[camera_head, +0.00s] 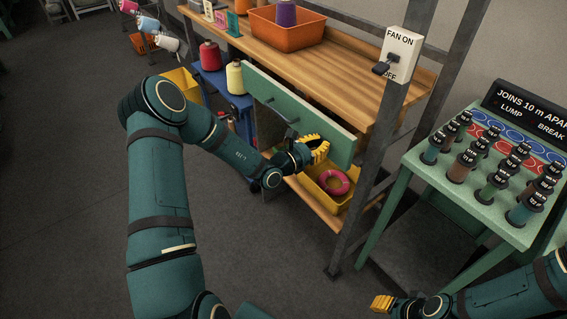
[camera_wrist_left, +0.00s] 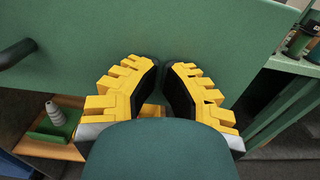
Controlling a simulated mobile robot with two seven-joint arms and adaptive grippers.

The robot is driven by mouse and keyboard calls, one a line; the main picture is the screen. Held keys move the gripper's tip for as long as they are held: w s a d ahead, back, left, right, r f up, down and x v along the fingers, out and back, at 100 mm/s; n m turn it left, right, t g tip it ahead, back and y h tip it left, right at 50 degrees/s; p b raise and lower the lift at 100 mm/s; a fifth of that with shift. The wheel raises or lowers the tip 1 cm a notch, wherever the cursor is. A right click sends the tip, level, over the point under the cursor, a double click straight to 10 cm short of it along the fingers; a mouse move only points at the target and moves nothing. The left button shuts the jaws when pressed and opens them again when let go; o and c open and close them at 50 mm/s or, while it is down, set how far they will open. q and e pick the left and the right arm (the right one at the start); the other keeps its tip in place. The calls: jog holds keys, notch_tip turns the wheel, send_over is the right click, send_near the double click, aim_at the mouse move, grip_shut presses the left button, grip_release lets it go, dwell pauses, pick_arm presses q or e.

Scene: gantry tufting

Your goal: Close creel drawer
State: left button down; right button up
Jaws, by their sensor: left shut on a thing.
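The creel drawer's green front (camera_head: 310,117) stands out from under the wooden bench in the head view. It fills the upper part of the left wrist view (camera_wrist_left: 150,28). Dark handle parts (camera_head: 293,121) stick out of it, and one dark end (camera_wrist_left: 16,53) shows at the left in the wrist view, clear of my fingers. My right gripper (camera_head: 381,303) is low at the bottom right, away from the drawer.
A grey upright with a fan switch box (camera_head: 398,53) stands right of the drawer. A green stand (camera_head: 445,183) with several dark-capped pieces is further right. A yellow bin (camera_head: 324,190) with a pink ring is below. Thread cones (camera_head: 235,77) stand left.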

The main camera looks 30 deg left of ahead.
pick_arm(q)
jog(key=x, duration=0.4)
jog(key=shift+d, duration=0.1)
jog(key=shift+w+r, duration=0.15)
dwell(0.3)
